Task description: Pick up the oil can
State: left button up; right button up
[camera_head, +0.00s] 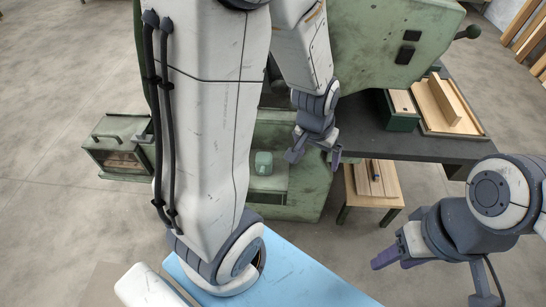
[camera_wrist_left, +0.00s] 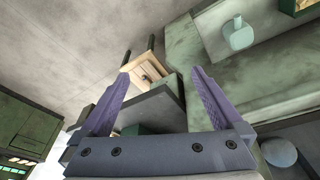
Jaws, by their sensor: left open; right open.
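The oil can (camera_head: 263,163) is a small pale green-teal can standing on a ledge of the green machine, just right of my large arm link in the head view. In the left wrist view the oil can (camera_wrist_left: 238,36) is at the upper right, with a narrow spout or neck. My left gripper (camera_head: 314,157) is open and empty, to the right of the can and apart from it. Its two purple fingers (camera_wrist_left: 160,74) are spread wide in the left wrist view, with the can outside them. My right gripper (camera_head: 392,262) is at the lower right, open and away from the can.
The green machine (camera_head: 390,45) rises behind my left gripper. A dark table (camera_head: 365,141) holds a green box (camera_head: 400,110) and a wooden tray (camera_head: 470,128). A small wooden stool (camera_head: 372,200) stands below. A blue surface (camera_head: 300,275) lies in front, a green cabinet (camera_head: 118,148) at left.

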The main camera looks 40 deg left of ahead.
pick_arm(q)
jog(key=w+a+f+n+y+b, duration=0.1)
jog(key=w+a+f+n+b, duration=0.15)
jog(key=a+f, duration=0.75)
jog(key=n+t+y+b, duration=0.1)
jog(key=n+b, duration=0.1)
jog(key=n, duration=0.1)
send_near(264, 159)
jog(key=shift+d+f, duration=0.15)
jog(key=shift+f, duration=0.35)
jog(key=shift+d+f, duration=0.2)
jog(key=shift+f, duration=0.25)
jog(key=x, duration=0.4)
jog(key=shift+a+f+b, duration=0.25)
jog(key=shift+a+b, duration=0.1)
jog(key=shift+y, duration=0.3)
jog(key=shift+w+x, duration=0.15)
jog(key=shift+x, duration=1.3)
jog(key=shift+w+x, duration=0.2)
jog(key=shift+x, duration=1.25)
jog(key=shift+a+r, duration=0.1)
jog(key=shift+r, duration=0.1)
jog(key=c, duration=1.3)
jog(key=shift+c, duration=0.2)
pick_arm(e)
notch_tip(264, 159, down, 7)
jog(key=shift+f, duration=0.15)
pick_arm(q)
jog(key=shift+r, duration=0.1)
